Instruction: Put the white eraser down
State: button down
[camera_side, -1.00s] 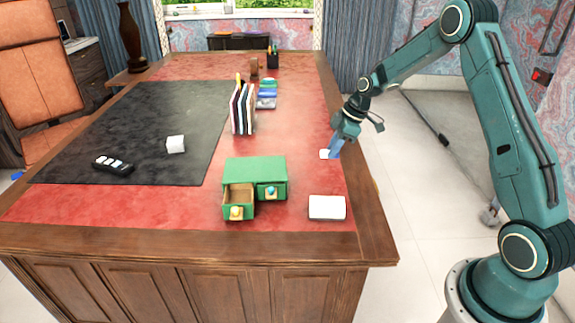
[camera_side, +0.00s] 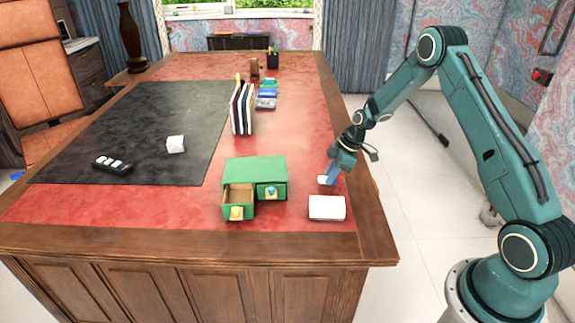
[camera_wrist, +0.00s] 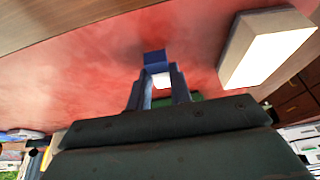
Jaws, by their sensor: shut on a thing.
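The white eraser (camera_side: 322,179) shows as a small white piece at the tip of my gripper (camera_side: 329,178) in the side view. My gripper is shut on it, above the red leather near the desk's right edge. In the wrist view the eraser's white face (camera_wrist: 163,80) shows between the blue fingers of my gripper (camera_wrist: 157,78); part of it is hidden by them. I cannot tell whether the eraser touches the leather.
A white box (camera_side: 327,208) lies just in front of my gripper; it also shows in the wrist view (camera_wrist: 266,48). A green drawer unit (camera_side: 255,172) with one drawer open stands to the left. Upright books (camera_side: 243,108) stand farther back. Red leather behind my gripper is clear.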

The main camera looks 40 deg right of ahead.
jog(key=shift+f, duration=0.75)
jog(key=shift+f, duration=0.15)
jog(key=c, duration=1.3)
grip_release()
jog(key=shift+o, duration=0.2)
jog(key=v, duration=1.2)
jog(key=shift+r, duration=0.2)
